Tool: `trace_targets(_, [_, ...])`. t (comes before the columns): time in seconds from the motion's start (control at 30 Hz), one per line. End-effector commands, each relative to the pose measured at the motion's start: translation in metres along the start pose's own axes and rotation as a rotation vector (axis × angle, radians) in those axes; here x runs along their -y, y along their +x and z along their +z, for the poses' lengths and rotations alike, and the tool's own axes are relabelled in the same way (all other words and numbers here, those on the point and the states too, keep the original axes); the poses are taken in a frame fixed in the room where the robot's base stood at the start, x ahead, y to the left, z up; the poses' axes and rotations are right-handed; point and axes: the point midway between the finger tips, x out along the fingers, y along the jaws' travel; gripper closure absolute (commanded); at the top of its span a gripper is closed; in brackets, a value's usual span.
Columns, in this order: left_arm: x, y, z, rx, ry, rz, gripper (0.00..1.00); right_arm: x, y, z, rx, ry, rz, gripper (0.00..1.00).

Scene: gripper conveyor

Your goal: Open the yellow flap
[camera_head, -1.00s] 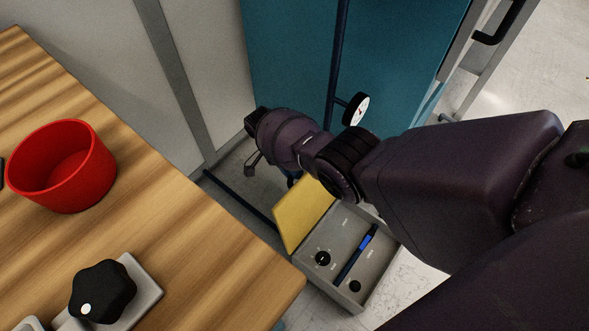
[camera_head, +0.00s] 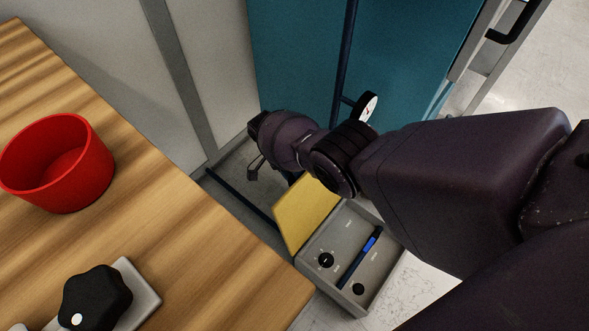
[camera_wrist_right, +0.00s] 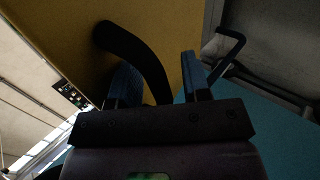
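The yellow flap (camera_head: 306,215) stands raised and tilted at the back edge of a grey box (camera_head: 373,288), low beyond the table. The box's top face is exposed. In the right wrist view, the flap (camera_wrist_right: 60,35) fills the upper left, with a curved black handle (camera_wrist_right: 135,55) on it. My right gripper (camera_wrist_right: 160,80) is open, its two fingers apart with the handle between them, nearer the left finger. Whether it touches the handle is unclear. In the head view my right wrist largely hides this gripper, behind the flap. My left gripper is not in view.
A wooden table (camera_head: 170,210) fills the left, with a red bowl (camera_head: 60,180) and a black knob (camera_head: 95,298). Pale floor is free at right.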

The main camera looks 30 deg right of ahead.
Motion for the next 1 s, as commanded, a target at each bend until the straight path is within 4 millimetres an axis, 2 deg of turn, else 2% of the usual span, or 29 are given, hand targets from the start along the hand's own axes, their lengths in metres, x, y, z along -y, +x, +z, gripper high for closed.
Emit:
trace_targets(0.37, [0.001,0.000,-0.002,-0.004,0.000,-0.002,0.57,-0.001,-0.018,-0.003,-0.006,0.003,-0.012,0.57])
trace_targets(0.8, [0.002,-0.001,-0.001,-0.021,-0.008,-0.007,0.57,-0.001,-0.089,-0.002,-0.004,0.002,-0.011,0.57])
trace_targets(1.0, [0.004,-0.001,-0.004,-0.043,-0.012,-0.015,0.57,-0.002,-0.110,-0.001,-0.004,0.002,-0.009,0.57])
